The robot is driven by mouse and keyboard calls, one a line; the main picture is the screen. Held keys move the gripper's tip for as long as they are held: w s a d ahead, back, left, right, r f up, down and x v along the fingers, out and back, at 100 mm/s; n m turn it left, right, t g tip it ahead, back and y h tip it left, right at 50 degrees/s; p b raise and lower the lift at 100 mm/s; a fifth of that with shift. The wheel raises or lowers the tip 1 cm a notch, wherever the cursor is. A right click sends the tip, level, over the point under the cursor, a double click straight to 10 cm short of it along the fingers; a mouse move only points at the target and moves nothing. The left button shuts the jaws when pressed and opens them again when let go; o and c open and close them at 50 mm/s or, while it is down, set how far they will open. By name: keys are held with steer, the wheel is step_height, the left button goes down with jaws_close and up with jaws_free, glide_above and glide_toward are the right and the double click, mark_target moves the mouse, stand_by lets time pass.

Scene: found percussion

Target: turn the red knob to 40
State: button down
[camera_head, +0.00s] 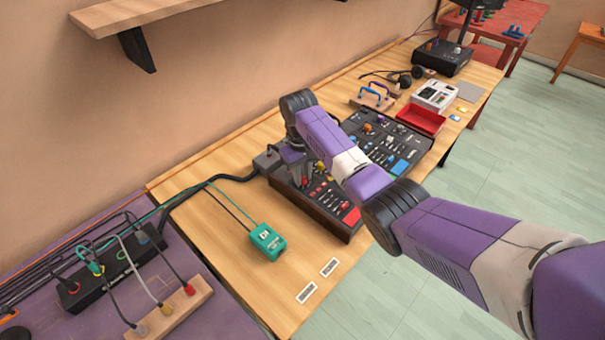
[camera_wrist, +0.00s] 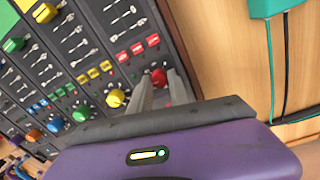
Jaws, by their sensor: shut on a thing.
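The red knob (camera_wrist: 158,76) is on the dark mixer panel (camera_wrist: 95,70), near its edge, in the wrist view. My gripper (camera_wrist: 161,82) reaches down onto it, with one finger on each side, and is shut on it. The knob's pointer and scale marks are too small and partly covered, so its setting cannot be read. In the head view the mixer (camera_head: 318,212) lies on the wooden table, and my gripper (camera_head: 301,178) is over its left part. My arm hides the middle of the mixer there.
Yellow (camera_wrist: 115,98), green (camera_wrist: 81,113) and blue (camera_wrist: 55,125) knobs stand in a row beside the red one. Slider banks fill the panel. A teal box (camera_head: 267,241) with cables lies left of the mixer. The table front by the paper labels (camera_head: 329,267) is clear.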

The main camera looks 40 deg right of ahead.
steer(key=n+p, duration=0.2)
steer(key=n, duration=0.3)
steer(key=shift+r, duration=0.1)
steer(key=n+p, duration=0.1)
steer(key=n, duration=0.4)
stand_by(0.4)
steer(key=c, duration=1.2)
jaws_free()
steer(key=shift+c, duration=0.2)
steer(key=shift+s+a+r+b, duration=0.1)
steer(key=shift+r+b, duration=0.15)
steer(key=shift+r, duration=1.7)
steer(key=shift+s+a+r+b, duration=0.1)
steer(key=shift+r+b, duration=0.1)
steer(key=shift+r, duration=1.7)
